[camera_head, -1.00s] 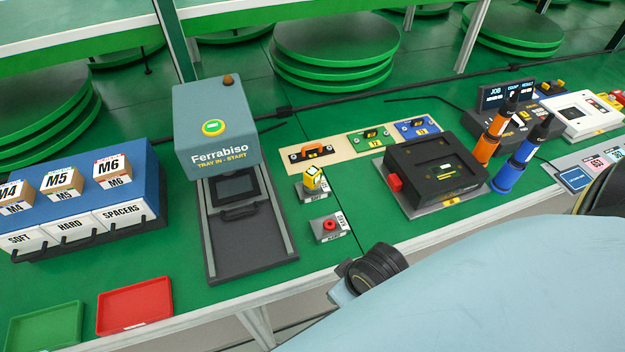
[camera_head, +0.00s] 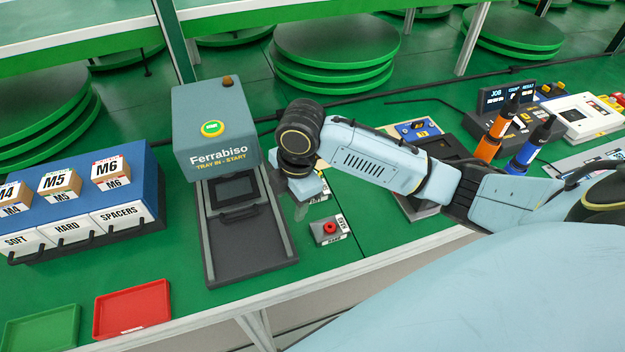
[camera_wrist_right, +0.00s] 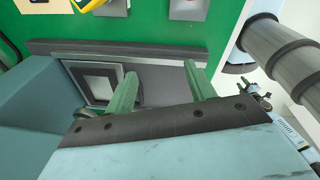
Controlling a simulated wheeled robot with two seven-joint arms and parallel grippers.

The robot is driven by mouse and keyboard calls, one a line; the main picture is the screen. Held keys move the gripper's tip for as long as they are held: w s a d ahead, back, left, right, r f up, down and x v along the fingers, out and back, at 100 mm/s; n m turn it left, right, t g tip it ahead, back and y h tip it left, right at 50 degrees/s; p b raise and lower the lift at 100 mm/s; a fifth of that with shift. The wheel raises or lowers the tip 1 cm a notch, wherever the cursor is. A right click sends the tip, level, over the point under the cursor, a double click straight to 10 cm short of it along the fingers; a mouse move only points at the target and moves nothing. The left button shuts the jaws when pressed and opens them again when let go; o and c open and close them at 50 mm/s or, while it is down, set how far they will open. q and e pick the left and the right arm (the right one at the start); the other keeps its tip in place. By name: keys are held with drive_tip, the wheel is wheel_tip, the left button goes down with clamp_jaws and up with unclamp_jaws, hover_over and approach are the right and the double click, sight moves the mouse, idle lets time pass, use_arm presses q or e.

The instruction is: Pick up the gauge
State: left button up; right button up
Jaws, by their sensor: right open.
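The gauge, a small yellow block on a grey stand, is hidden behind my right gripper in the head view. Only the stand's labelled edge (camera_head: 318,198) shows there. My right gripper (camera_head: 301,210) hangs over that spot, beside the rail of the Ferrabiso tray unit. In the right wrist view its two green-looking fingers (camera_wrist_right: 161,88) are apart with nothing between them, over the tray unit. A yellow piece (camera_wrist_right: 92,4), perhaps the gauge, is cut off at the top edge beside a grey block. My left gripper is not in view.
The Ferrabiso unit (camera_head: 215,125) stands left of the gripper. A grey block with a red knob (camera_head: 330,229) sits in front of it. Orange (camera_head: 492,140) and blue (camera_head: 528,152) tools stand upright at right. Red (camera_head: 132,307) and green trays lie at front left.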

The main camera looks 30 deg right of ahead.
drive_tip(key=w+d+r+n+g+h, duration=0.1)
drive_tip(key=w+d+r+n, duration=0.2)
drive_tip(key=w+d+r, duration=0.45)
drive_tip(key=f, duration=0.2)
drive_tip(key=s+d+f+b, duration=0.1)
drive_tip(key=f, duration=0.3)
drive_tip(key=shift+s+d, duration=0.2)
drive_tip(key=shift+d, duration=0.2)
drive_tip(key=shift+f, duration=0.75)
drive_tip(key=shift+f+b, duration=0.1)
drive_tip(key=shift+b, duration=0.2)
drive_tip(key=f+b, duration=0.1)
drive_tip(key=f, duration=0.4)
drive_tip(key=shift+w, duration=0.2)
drive_tip(key=shift+c, duration=0.4)
drive_tip(key=c, duration=0.5)
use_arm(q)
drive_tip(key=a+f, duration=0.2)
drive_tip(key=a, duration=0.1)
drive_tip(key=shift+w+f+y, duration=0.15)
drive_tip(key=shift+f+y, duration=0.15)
use_arm(e)
drive_tip(key=shift+d, duration=0.1)
clamp_jaws()
